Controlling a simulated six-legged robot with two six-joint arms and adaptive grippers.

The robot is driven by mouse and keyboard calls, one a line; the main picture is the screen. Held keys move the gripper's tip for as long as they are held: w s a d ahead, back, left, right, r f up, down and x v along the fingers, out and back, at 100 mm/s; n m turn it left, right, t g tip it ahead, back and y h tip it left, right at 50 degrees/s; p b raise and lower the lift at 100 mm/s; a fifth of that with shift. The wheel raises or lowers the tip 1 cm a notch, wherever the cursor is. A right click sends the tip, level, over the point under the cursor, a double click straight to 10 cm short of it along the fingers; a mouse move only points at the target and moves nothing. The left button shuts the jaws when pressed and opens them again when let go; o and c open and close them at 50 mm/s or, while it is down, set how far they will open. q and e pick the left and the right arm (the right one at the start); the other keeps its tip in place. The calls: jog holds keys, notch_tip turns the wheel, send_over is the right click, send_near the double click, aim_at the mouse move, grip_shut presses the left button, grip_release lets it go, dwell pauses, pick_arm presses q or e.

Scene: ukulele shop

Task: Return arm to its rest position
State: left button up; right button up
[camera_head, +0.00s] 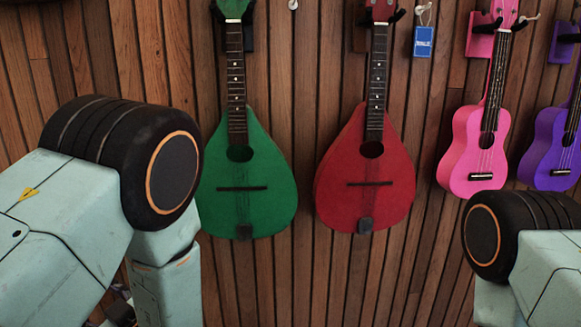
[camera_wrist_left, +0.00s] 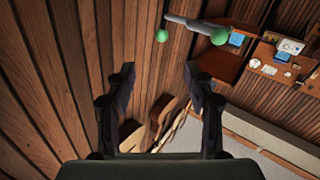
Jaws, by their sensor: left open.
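My left arm (camera_head: 90,205) comes into the head view from the left, its elbow bent in front of the wall. My left gripper is outside the head view. In the left wrist view, my left gripper (camera_wrist_left: 158,82) has its two dark fingers spread apart, with nothing held between them. Part of my right arm (camera_head: 515,250) shows at the right edge of the head view; its gripper is out of sight.
A green teardrop instrument (camera_head: 265,190), a red one (camera_head: 340,185), a pink ukulele (camera_head: 464,150) and a purple ukulele (camera_head: 545,145) hang on the plank wall (camera_head: 300,60). The left wrist view shows a grey bar with green balls (camera_wrist_left: 163,36) and a cluttered wooden desk (camera_wrist_left: 262,52).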

pick_arm(q)
jog(key=s+d+f+m+h, duration=0.2)
jog(key=d+f+m+h, duration=0.15)
jog(key=f, duration=0.25)
jog(key=s+d+f+m+g+h, duration=0.1)
jog(key=s+d+f+m+h, duration=0.1)
jog(key=f+m+h, duration=0.3)
jog(key=s+d+f+m+h, duration=0.2)
jog(key=s+f+h, duration=0.1)
jog(key=f, duration=0.4)
jog(key=s+d+f+m+g+h, duration=0.1)
jog(key=s+d+f+g+h, duration=0.1)
jog(key=s, duration=0.9)
jog(key=s+d+f+m+g+h, duration=0.2)
jog(key=s+f+g, duration=0.3)
jog(key=s, duration=0.6)
jog(key=shift+d+f, duration=0.15)
jog(key=shift+d, duration=0.45)
pick_arm(e)
jog(key=shift+w+a, duration=0.1)
jog(key=shift+a, duration=0.1)
pick_arm(q)
jog(key=shift+w+m, duration=0.1)
jog(key=shift+m, duration=0.15)
jog(key=c, duration=0.3)
pick_arm(e)
jog(key=c, duration=0.3)
jog(key=shift+w, duration=0.1)
jog(key=shift+c, duration=0.2)
